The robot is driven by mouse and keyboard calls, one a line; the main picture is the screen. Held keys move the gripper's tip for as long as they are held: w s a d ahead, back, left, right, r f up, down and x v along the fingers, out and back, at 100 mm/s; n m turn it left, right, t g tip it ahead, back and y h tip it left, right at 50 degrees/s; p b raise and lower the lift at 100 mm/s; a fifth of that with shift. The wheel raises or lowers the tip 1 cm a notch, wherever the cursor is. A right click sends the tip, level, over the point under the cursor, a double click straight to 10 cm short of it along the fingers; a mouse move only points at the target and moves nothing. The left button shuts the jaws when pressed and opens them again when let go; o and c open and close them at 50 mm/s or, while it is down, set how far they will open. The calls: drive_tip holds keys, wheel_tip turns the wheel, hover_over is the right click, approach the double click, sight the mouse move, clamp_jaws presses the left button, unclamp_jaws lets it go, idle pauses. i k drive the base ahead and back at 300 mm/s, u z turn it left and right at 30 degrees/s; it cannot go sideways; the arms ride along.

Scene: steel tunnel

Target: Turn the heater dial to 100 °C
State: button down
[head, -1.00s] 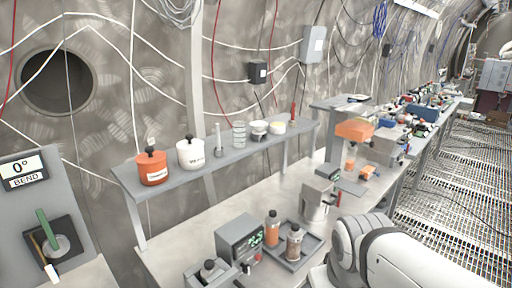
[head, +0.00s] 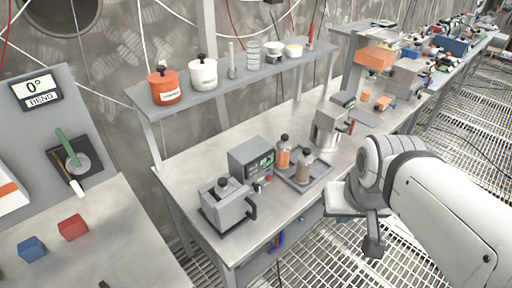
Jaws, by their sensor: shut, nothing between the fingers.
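The heater looks to be the grey box (head: 252,158) with a green-lit display, on the metal bench in the middle of the head view. Small controls show low on its front, one of them red; the dial and its setting are too small to read. My white arm enters from the right. My gripper (head: 373,247) is shut and empty, hanging over the floor grating in front of the bench. It is to the right of and nearer than the heater, well apart from it.
A grey bath-like box (head: 226,207) with a black handle stands left of the heater. A tray (head: 309,183) with two orange-brown bottles stands right of it. A shelf (head: 240,78) with jars runs behind. The bench front (head: 215,238) is clear.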

sight(257, 188)
drive_tip(key=z, duration=1.9)
drive_tip(key=i, duration=1.2)
drive_tip(key=u, duration=0.75)
drive_tip(key=k, duration=0.1)
drive_tip(key=u, duration=3.15)
drive_tip(key=i, duration=0.5)
drive_tip(key=z, duration=0.1)
